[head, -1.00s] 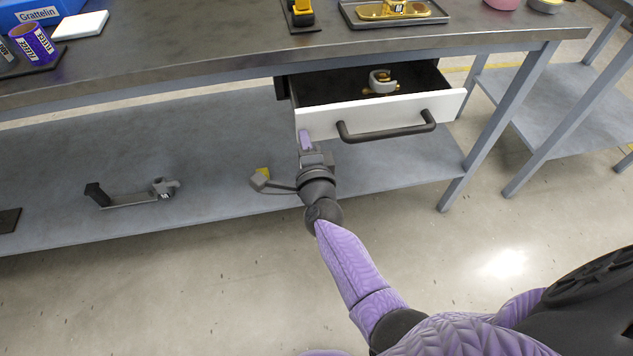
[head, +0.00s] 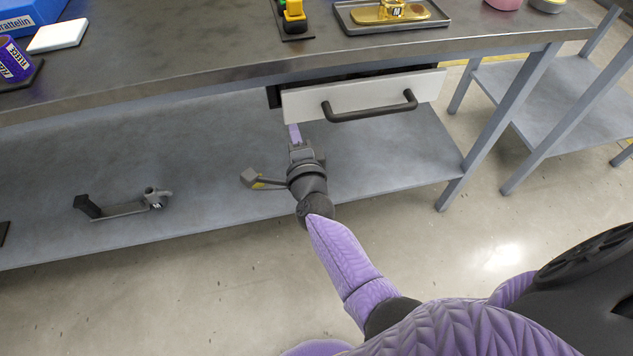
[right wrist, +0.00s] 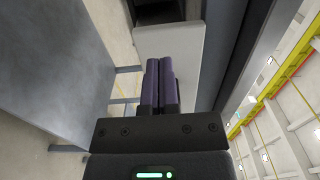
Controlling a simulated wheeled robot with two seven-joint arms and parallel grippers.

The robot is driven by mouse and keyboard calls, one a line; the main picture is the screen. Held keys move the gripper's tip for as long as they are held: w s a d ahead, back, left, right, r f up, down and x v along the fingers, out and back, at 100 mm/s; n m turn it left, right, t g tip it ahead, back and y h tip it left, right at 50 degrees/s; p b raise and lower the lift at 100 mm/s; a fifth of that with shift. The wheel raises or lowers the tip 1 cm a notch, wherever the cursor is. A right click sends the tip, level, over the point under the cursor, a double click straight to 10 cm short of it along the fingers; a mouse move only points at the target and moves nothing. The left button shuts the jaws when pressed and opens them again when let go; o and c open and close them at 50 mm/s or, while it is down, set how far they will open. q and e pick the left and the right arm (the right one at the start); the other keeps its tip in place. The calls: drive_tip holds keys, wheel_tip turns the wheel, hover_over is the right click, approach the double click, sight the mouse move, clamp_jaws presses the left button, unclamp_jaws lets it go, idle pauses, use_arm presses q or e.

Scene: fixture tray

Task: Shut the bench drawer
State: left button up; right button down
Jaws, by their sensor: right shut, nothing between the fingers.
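The bench drawer's white front (head: 365,97) hangs under the bench top, with a dark bar handle (head: 370,112). A thin dark strip of the drawer's inside shows above the front, so it stands slightly open. What lies inside is hidden. My right gripper (head: 294,133) is shut and empty, its purple fingers at the lower left edge of the front. In the right wrist view the shut fingers (right wrist: 159,86) point at the pale drawer front (right wrist: 166,48); whether they touch it I cannot tell. My left gripper is not in view.
The bench top (head: 200,55) holds a tray with a gold part (head: 390,12), a yellow and black item (head: 293,14) and a white block (head: 58,35). A grey bracket-like part (head: 125,207) lies on the lower shelf (head: 200,165). A bench leg (head: 500,125) stands right of the drawer.

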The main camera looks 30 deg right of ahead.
drive_tip(key=s+a+f+n+g+y+p, duration=0.15)
drive_tip(key=s+a+n+g+y, duration=0.25)
drive_tip(key=s+n, duration=0.45)
drive_tip(key=s+a+f+n+g+y+p, duration=0.15)
drive_tip(key=s+a+n+g+y, duration=0.25)
drive_tip(key=s+n, duration=0.45)
drive_tip(key=s+d+r+n+g+h, duration=0.1)
drive_tip(key=s+d+n+g+h, duration=0.2)
drive_tip(key=s, duration=0.5)
drive_tip(key=s+d+r+n+g+h, duration=0.1)
drive_tip(key=s+d+n+g, duration=0.2)
drive_tip(key=s+g, duration=0.3)
drive_tip(key=s+f+p, duration=0.3)
drive_tip(key=s+f, duration=0.1)
drive_tip(key=f, duration=1)
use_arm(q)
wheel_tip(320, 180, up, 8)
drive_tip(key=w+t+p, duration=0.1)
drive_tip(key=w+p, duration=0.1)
use_arm(e)
drive_tip(key=s+d+f, duration=0.3)
drive_tip(key=s+f, duration=0.1)
drive_tip(key=s, duration=0.4)
drive_tip(key=s+d+f+g, duration=0.1)
drive_tip(key=s+d+f, duration=0.2)
drive_tip(key=s, duration=0.5)
drive_tip(key=shift+d+f+n+h, duration=0.2)
drive_tip(key=shift+f+n+h, duration=0.15)
drive_tip(key=shift+f, duration=0.2)
